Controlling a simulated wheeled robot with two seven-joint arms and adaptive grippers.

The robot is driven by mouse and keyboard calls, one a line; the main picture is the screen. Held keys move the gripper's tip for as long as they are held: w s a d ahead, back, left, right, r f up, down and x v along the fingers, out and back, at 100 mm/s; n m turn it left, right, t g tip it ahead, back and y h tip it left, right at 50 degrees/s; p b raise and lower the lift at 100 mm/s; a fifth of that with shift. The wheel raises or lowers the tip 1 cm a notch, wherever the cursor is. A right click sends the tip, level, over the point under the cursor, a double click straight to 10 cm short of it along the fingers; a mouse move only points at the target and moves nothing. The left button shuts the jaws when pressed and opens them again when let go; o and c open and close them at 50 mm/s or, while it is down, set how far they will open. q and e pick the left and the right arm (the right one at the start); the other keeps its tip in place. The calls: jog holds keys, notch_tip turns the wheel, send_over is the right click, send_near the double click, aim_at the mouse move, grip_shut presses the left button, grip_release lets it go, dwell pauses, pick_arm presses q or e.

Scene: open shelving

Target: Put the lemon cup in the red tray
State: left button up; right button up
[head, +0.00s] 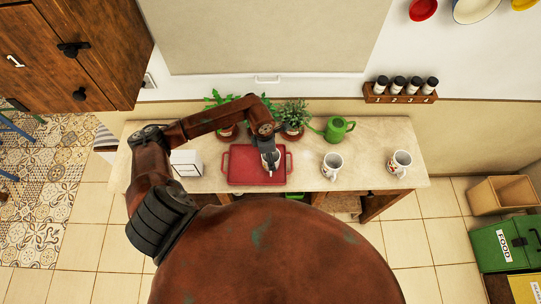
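The red tray (238,178) lies on the counter, left of its middle. My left gripper (270,160) reaches in from the left and points down over the right part of the tray. A white cup (277,164) is right at its fingers and mostly hidden by them; I cannot tell its print, whether the fingers grip it, or whether it rests on the tray. Two more white mugs with coloured prints stand to the right, a nearer one (333,163) and one farther right (400,161). The prints are too small to identify as lemon. My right gripper is not in view.
A white box (186,164) stands left of the tray. Potted plants (293,116) and a green watering can (337,129) stand behind it. A rack of spice jars (400,91) hangs on the wall. The counter (368,150) is clear between the two mugs.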

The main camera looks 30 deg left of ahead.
pick_arm(q)
jog(key=shift+r, duration=0.55)
notch_tip(320, 180, up, 7)
jog(key=b, duration=0.1)
jog(key=shift+s+a+f, duration=0.15)
jog(key=shift+s+a, duration=0.15)
jog(key=shift+a, duration=0.05)
